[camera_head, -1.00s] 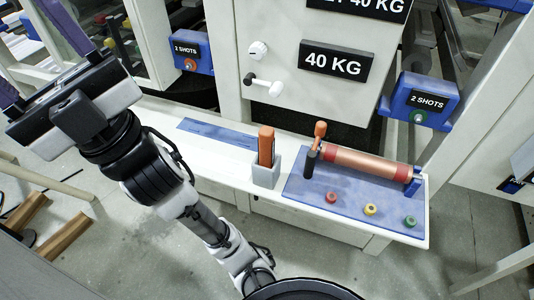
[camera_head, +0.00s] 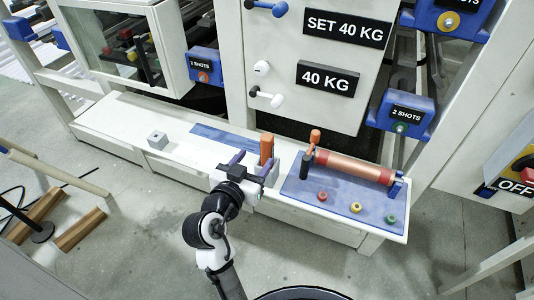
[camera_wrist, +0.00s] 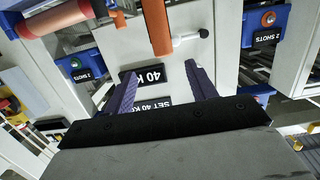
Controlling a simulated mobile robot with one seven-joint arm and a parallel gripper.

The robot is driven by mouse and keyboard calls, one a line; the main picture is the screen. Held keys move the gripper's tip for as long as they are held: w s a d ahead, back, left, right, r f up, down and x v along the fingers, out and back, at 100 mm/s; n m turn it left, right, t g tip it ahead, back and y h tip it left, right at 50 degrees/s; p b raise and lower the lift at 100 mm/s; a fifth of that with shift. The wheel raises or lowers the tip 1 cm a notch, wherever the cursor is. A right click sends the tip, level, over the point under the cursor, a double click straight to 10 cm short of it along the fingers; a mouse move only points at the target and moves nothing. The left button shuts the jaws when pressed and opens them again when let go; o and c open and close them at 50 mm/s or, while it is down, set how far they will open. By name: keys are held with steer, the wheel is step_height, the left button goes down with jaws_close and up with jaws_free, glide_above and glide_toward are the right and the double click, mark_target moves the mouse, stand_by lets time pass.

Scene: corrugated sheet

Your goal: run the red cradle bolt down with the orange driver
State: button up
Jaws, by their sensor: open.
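The orange driver (camera_head: 266,147) stands upright in a small grey holder (camera_head: 268,182) on the white bench. My gripper (camera_head: 251,160) is open, with purple fingers just left of and in front of the driver. In the wrist view the orange driver (camera_wrist: 160,28) is beyond the fingertips (camera_wrist: 160,70), roughly in line with the gap between them; nothing is between the fingers. A red bolt (camera_head: 322,196) is at the front left of the blue mat (camera_head: 310,188). My gripper hides part of the holder.
A yellow bolt (camera_head: 355,208) and a green bolt (camera_head: 391,219) sit right of the red one.

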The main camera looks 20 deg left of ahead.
mark_target(270, 134)
steer(key=w, duration=0.2)
steer(key=w+p, duration=0.1)
steer(key=w, duration=0.3)
steer(key=shift+w+f, duration=0.3)
steer(key=shift+f, duration=0.1)
steer(key=w+p, duration=0.2)
steer(key=w, duration=0.2)
steer(key=shift+w+f, duration=0.1)
steer(key=shift+f, duration=0.05)
steer(key=shift+w+f+p, duration=0.25)
steer(key=shift+w+p, duration=0.05)
steer(key=shift+w, duration=0.25)
jaws_close()
steer(key=shift+r, duration=0.1)
